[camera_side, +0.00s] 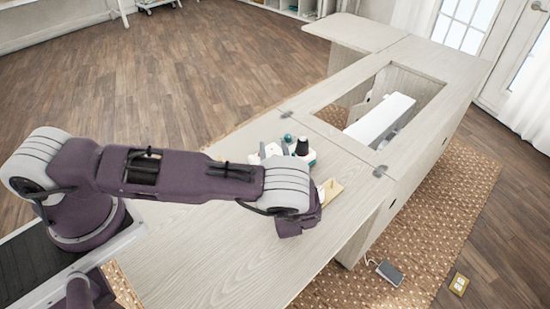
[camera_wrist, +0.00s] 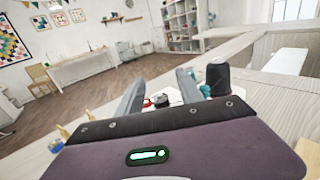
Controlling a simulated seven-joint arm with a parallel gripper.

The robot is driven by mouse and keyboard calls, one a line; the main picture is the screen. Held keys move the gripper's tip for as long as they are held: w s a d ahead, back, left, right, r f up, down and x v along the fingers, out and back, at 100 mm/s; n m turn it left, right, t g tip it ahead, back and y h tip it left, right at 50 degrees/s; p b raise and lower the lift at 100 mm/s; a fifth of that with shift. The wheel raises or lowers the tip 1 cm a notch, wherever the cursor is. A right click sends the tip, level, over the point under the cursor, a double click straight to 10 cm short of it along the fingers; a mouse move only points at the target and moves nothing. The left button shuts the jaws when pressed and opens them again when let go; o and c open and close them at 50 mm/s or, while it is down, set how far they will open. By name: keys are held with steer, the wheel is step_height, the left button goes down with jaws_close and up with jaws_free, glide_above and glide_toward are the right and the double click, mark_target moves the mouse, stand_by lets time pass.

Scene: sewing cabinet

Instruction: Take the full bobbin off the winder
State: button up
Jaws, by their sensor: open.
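The winder (camera_side: 273,151) is a small white device with teal parts on the pale wooden cabinet top. A dark cone-shaped spool (camera_side: 302,146) and a small teal piece (camera_side: 287,139) stand at it. In the wrist view the dark spool (camera_wrist: 218,79) is just right of my right finger. My gripper (camera_wrist: 159,84) is open, and a small red and dark part (camera_wrist: 160,100) shows between its fingers, beyond them. I cannot tell which piece is the full bobbin. In the side view my wrist hides the fingers, in front of the winder.
A small wooden piece (camera_side: 330,190) lies right of my wrist. Behind the winder, a white machine (camera_side: 380,119) sits in the cabinet's rectangular opening, with metal hinges at its edge. Small yellow items (camera_wrist: 63,131) are at left in the wrist view. The cabinet top (camera_side: 215,255) in front is clear.

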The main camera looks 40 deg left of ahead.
jaws_close()
